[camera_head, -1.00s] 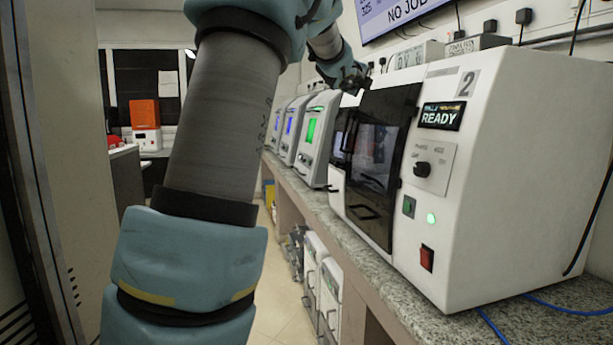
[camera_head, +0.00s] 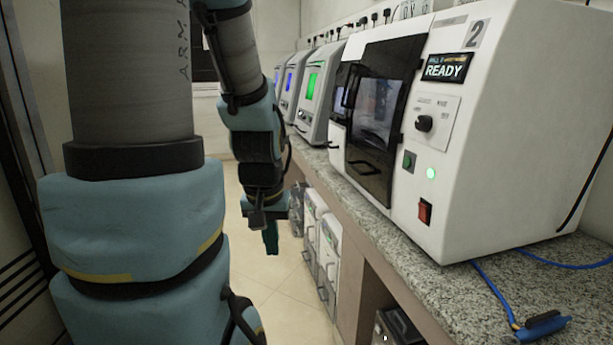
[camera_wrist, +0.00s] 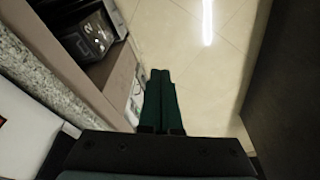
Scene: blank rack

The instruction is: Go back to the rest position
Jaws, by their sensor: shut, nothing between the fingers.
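My gripper (camera_head: 271,238) hangs pointing down in the head view, over the floor in the aisle to the left of the bench. In the wrist view my gripper (camera_wrist: 160,75) shows its two green fingers pressed together with nothing between them. Bare floor tiles lie beyond the fingertips. My gripper is apart from the bench and the machines.
The granite bench (camera_head: 400,215) runs along the right and carries a white machine (camera_head: 510,130) marked 2 with a READY display. Smaller machines with lit screens (camera_head: 313,85) stand farther back. White units (camera_head: 328,245) sit under the bench. The floor (camera_head: 285,305) is clear.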

